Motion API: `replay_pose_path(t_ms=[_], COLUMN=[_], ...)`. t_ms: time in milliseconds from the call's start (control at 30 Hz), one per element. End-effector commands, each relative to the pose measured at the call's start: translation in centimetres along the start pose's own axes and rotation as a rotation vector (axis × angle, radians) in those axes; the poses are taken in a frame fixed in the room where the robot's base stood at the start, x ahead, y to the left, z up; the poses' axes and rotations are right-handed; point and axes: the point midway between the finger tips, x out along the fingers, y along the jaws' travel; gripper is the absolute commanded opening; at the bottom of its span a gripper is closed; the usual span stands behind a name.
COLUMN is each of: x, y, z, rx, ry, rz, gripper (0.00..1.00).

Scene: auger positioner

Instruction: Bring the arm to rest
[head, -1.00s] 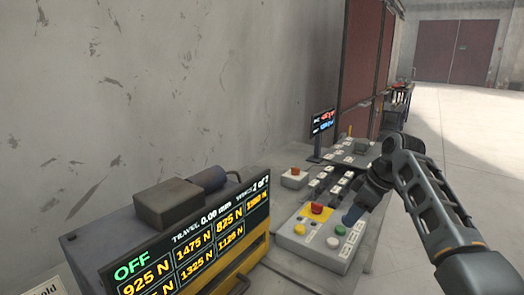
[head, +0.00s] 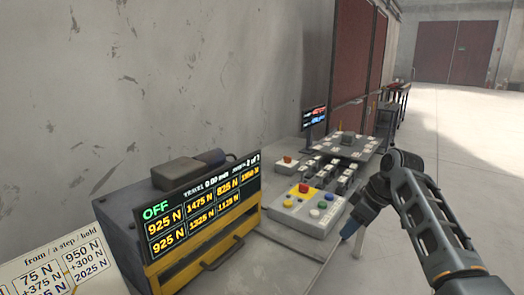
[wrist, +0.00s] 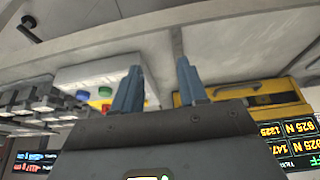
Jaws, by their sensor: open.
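My arm's gripper (head: 351,229) is at the right of the head view, beside the near right edge of the bench, pointing down and empty. In the wrist view my gripper (wrist: 160,88) shows two blue fingers spread apart with nothing between them. The button box (head: 308,210) on the bench has a red button on a yellow patch and green, blue, white and yellow buttons. The gripper is apart from it. The black display panel (head: 203,212) reads OFF in green, with several yellow force values in N and travel 0.00 mm.
A grey and yellow machine (head: 120,235) carries the display. A small monitor (head: 314,118) stands behind a keypad-like row of switches. A paper sign (head: 65,270) is at the lower left. The concrete floor (head: 460,150) on the right is clear.

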Motion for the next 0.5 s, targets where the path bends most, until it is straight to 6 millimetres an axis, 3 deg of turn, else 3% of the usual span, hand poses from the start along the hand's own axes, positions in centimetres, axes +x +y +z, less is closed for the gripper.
replay_pose_path(t_ms=[333, 500], x=[5.8, 10.0], y=[-3.1, -6.2], z=[2.8, 5.4], rx=[0.075, 0.141], ry=[0.047, 0.089], rz=[0.054, 0.102], gripper=[0.43, 0.43])
